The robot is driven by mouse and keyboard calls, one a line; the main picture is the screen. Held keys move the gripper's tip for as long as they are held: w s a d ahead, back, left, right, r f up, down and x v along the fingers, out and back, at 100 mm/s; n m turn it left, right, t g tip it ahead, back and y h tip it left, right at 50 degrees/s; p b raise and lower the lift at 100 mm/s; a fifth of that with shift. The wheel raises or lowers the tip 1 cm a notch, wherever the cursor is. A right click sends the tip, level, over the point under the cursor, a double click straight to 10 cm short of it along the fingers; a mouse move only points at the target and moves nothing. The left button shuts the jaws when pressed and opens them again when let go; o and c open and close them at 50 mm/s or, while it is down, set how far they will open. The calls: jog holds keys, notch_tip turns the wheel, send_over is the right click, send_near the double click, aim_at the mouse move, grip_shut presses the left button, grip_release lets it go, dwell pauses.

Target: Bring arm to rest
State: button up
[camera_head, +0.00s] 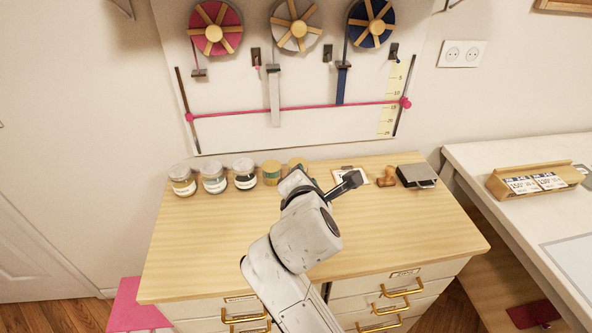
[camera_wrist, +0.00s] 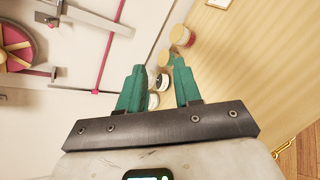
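My arm reaches from the bottom of the head view up over the wooden cabinet top (camera_head: 220,255), bent at its upper end. In the wrist view my gripper (camera_wrist: 157,68) has two green fingers standing apart, with a clear gap between them and nothing held. Several small jars show beyond and between the fingers, including a red-labelled jar (camera_wrist: 181,36).
Lidded jars (camera_head: 214,178) line the back left. A clipboard (camera_head: 350,176), a wooden stamp (camera_head: 387,177) and a dark box (camera_head: 416,175) stand at the back right. Ribbon reels (camera_head: 216,28) hang on the wall. A white table (camera_head: 500,158) adjoins on the right. The front left top is clear.

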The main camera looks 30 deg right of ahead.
jog(key=s+d+f+m+g, duration=0.35)
jog(key=s+f+m, duration=0.3)
jog(key=f, duration=0.25)
jog(key=s+f+m+g+y, duration=0.2)
jog(key=s+f+m, duration=0.3)
jog(key=s, duration=0.4)
jog(key=s+f+m+g+y, duration=0.1)
jog(key=s+f+m+g, duration=0.2)
jog(key=s, duration=0.6)
jog(key=s+f+m+g+y, duration=0.2)
jog(key=s+f+m, duration=0.4)
jog(key=s, duration=0.3)
jog(key=shift+d+f+m+y, duration=0.3)
jog(key=shift+d+f+m, duration=0.05)
jog(key=shift+f+m, duration=0.1)
